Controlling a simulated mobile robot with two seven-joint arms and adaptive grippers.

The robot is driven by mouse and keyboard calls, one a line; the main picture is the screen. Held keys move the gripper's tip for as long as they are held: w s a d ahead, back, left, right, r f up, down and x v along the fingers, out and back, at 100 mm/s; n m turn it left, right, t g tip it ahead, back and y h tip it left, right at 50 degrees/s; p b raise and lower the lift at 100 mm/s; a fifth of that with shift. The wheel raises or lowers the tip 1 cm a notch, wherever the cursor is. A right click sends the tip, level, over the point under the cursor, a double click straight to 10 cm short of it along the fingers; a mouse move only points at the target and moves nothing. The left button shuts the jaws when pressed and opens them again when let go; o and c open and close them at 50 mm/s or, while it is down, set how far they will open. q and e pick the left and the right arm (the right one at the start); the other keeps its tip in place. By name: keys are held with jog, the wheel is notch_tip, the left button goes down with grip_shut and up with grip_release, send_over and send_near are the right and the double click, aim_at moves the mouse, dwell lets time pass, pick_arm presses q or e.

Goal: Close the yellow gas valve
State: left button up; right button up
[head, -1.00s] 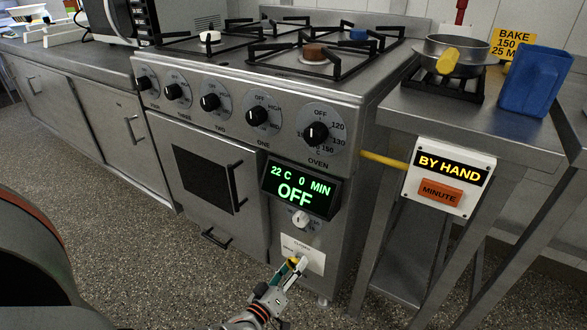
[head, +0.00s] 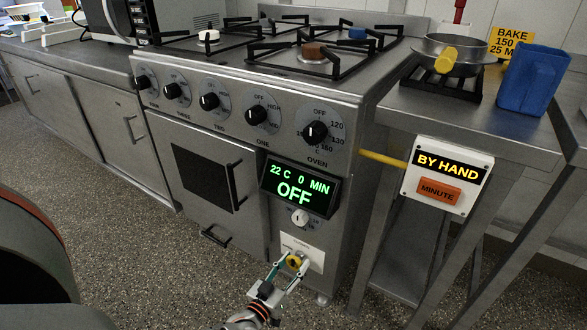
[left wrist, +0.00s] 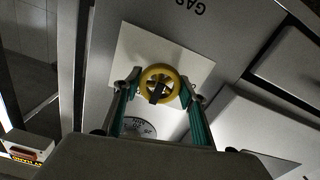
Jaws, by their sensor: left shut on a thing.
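The yellow gas valve (head: 294,262) is a small round handwheel on a white plate (head: 315,256) low on the stove front, under the display. In the left wrist view the yellow wheel (left wrist: 160,84) has spokes and a dark bar across its lower middle. My left gripper (head: 291,265) is at the wheel, with one finger on each side of its rim, shut on it. The left wrist view shows both fingertips (left wrist: 158,92) against the rim. The right gripper is not in view.
The stove's display (head: 300,188) reads 22 C, 0 MIN, OFF, with a small white knob (head: 299,217) below it. A row of black knobs includes the oven knob (head: 315,132). A steel side table (head: 420,110) stands at the right; the speckled floor (head: 150,250) is clear.

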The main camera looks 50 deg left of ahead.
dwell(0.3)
pick_arm(q)
jog(key=o, duration=1.1)
jog(key=shift+c, duration=0.2)
jog(key=shift+o, duration=0.3)
jog(key=v, duration=1.2)
